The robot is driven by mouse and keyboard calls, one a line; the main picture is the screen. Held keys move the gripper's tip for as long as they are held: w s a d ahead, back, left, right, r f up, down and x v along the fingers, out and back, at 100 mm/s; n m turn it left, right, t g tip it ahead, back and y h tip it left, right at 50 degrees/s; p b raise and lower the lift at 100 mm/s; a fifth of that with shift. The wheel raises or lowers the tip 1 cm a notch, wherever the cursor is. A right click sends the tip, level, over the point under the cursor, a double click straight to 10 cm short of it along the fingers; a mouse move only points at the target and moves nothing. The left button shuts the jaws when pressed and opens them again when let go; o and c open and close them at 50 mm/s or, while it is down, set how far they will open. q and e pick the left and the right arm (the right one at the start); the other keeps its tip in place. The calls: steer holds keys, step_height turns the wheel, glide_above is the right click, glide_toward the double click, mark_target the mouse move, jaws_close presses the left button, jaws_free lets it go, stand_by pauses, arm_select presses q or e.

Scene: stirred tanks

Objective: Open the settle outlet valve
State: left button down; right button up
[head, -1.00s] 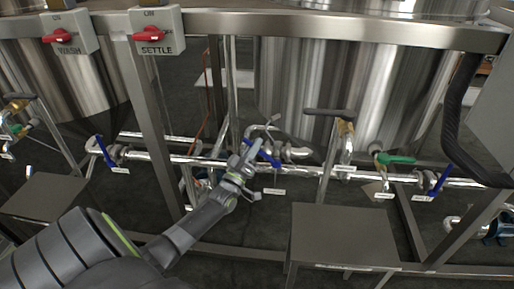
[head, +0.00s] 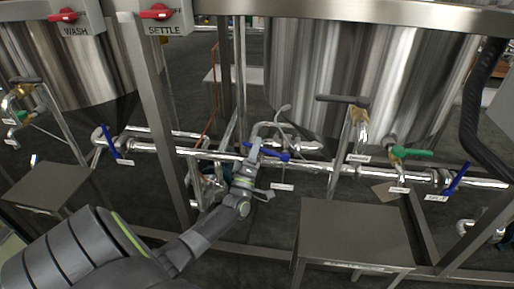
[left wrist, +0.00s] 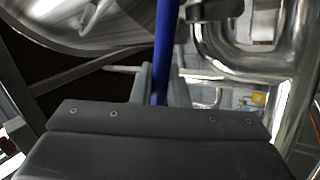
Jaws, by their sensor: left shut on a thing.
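A blue lever handle (head: 276,156) sits on the middle valve of the steel pipe run under the large tank. My left gripper (head: 252,158) is at this handle and shut on it. In the left wrist view the blue handle (left wrist: 165,48) stands between the two fingers, with curved bright pipe beside it. The handle lies slanted, nearly along the pipe. A small white label (head: 282,186) hangs below it, too small to read. The red SETTLE switch (head: 155,12) is on a box on the upper rail. My right gripper is not in view.
Other blue handles are at the left (head: 109,140) and right (head: 456,180); a green handle (head: 412,153) is near the right one. A grey step or stand (head: 355,230) stands in front at right, another (head: 48,187) at left. A steel post (head: 165,120) rises left of my gripper.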

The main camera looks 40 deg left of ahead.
arm_select(q)
steer(key=shift+s+a+f+n+g+y+b, duration=0.15)
steer(key=shift+f+n+y+b, duration=0.2)
steer(key=shift+n, duration=0.3)
steer(key=shift+w+d+f+n+g+y+b, duration=0.15)
steer(key=shift+f+n+y, duration=0.25)
steer(key=shift+n, duration=0.25)
steer(key=shift+s+a+y, duration=0.1)
steer(key=shift+y, duration=0.15)
steer(key=c, duration=1.5)
jaws_free()
steer(key=shift+r, duration=0.1)
steer(key=v, duration=1.7)
steer(key=shift+s+p, duration=0.2)
steer(key=shift+p, duration=0.2)
